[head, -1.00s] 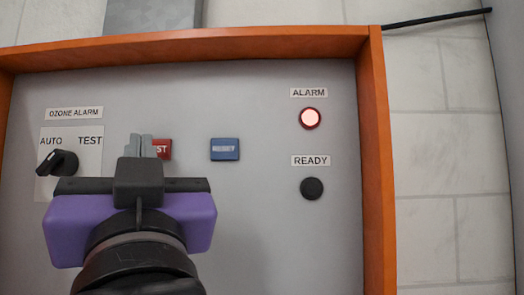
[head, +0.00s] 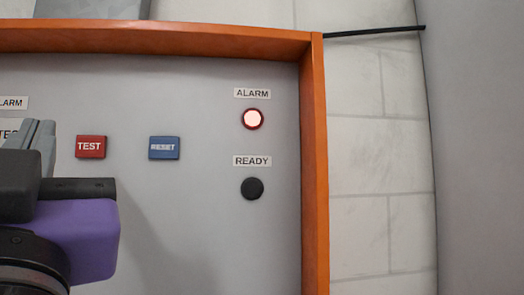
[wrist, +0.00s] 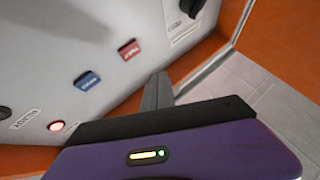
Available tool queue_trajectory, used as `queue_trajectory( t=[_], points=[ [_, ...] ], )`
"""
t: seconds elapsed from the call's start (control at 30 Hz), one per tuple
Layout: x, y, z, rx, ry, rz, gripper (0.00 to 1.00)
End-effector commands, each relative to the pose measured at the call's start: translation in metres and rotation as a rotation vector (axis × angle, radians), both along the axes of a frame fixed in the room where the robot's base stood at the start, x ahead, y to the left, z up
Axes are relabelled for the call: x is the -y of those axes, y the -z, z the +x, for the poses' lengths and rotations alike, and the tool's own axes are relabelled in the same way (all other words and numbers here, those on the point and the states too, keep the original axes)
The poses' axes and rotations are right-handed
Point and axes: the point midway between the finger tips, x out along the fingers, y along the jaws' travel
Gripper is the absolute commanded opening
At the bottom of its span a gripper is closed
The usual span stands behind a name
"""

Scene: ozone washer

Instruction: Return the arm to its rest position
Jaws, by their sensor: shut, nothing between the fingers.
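My gripper (head: 38,138) is at the left edge of the head view, in front of the grey panel (head: 200,230). Its grey fingers are together and hold nothing, and its purple body is partly cut off by the frame. In the wrist view the shut fingers (wrist: 158,90) point toward the panel, apart from the buttons. The red TEST button (head: 91,147) and the blue RESET button (head: 164,148) are both in clear view to the right of the fingers in the head view.
The ALARM lamp (head: 253,119) is lit, and the READY lamp (head: 252,188) is dark. An orange frame (head: 314,180) borders the panel and stands out from it. A white tiled wall (head: 370,230) is to the right. A dark knob (wrist: 192,7) shows in the wrist view.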

Motion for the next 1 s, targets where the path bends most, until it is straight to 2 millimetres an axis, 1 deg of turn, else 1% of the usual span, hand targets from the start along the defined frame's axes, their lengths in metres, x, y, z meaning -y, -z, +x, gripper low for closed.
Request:
queue_trajectory(
  t=[0.37,0.47,0.6,0.67,0.77,0.87,0.97,1.0],
  points=[
    [0.001,-0.001,0.0,0.003,0.0,0.003,0.0],
    [0.004,-0.007,-0.004,0.025,-0.002,0.026,0.0],
    [0.019,-0.026,-0.021,0.108,-0.013,0.111,0.0],
    [0.022,-0.015,-0.024,0.129,-0.015,0.127,0.0],
    [0.029,0.008,-0.019,0.14,-0.004,0.13,0.0],
    [0.037,0.037,-0.011,0.142,0.012,0.123,0.0],
    [0.049,0.073,-0.001,0.132,0.037,0.105,0.0],
    [0.055,0.09,0.003,0.125,0.048,0.096,0.0]
  ],
)
